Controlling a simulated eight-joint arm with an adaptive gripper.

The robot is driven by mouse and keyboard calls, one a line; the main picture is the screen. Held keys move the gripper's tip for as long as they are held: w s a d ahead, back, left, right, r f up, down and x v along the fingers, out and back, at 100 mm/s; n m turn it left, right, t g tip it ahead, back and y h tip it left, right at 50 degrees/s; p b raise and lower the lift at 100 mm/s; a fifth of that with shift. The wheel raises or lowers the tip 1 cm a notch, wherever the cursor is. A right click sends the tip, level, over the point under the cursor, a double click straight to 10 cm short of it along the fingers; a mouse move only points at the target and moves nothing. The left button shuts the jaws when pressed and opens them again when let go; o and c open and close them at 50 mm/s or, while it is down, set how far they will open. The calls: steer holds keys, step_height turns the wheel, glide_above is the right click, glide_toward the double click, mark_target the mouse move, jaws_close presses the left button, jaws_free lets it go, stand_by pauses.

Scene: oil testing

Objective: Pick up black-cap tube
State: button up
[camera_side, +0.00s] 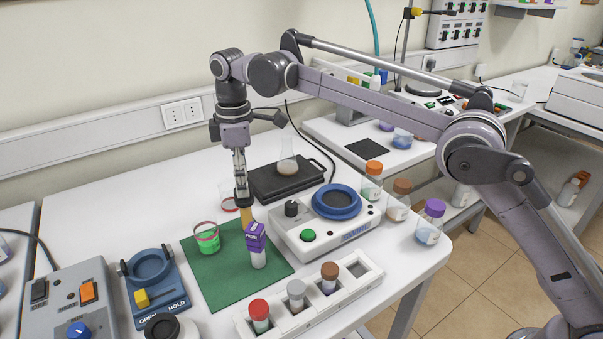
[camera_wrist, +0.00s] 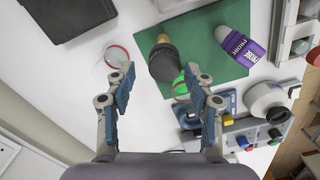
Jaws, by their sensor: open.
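The black-cap tube (camera_side: 247,218) stands near the back edge of the green mat, with a tan body under a dark cap. In the wrist view its black cap (camera_wrist: 163,65) faces me, with the tan body beyond it. My gripper (camera_side: 241,184) points down directly over the tube. In the wrist view my gripper (camera_wrist: 160,86) is open, one blue-padded finger on each side, with the cap showing between and slightly beyond the fingertips. No contact with the cap can be made out. A purple-topped probe (camera_side: 256,237) stands just right of the tube.
A beaker of green liquid (camera_side: 207,239) stands left of the tube on the green mat (camera_side: 225,285). A red-rimmed glass dish (camera_side: 230,204) is close behind. A white rack (camera_side: 345,292) with several capped tubes is in front. A blue-ringed instrument (camera_side: 300,240) stands to the right.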

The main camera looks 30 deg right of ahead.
mark_target(245, 211)
step_height(245, 211, down, 4)
steer(key=shift+r, duration=0.25)
steer(key=shift+s+a+f, duration=0.15)
steer(key=shift+f, duration=1.2)
steer(key=shift+s+a+f, duration=0.1)
steer(key=shift+f, duration=1.25)
steer(key=c, duration=1.1)
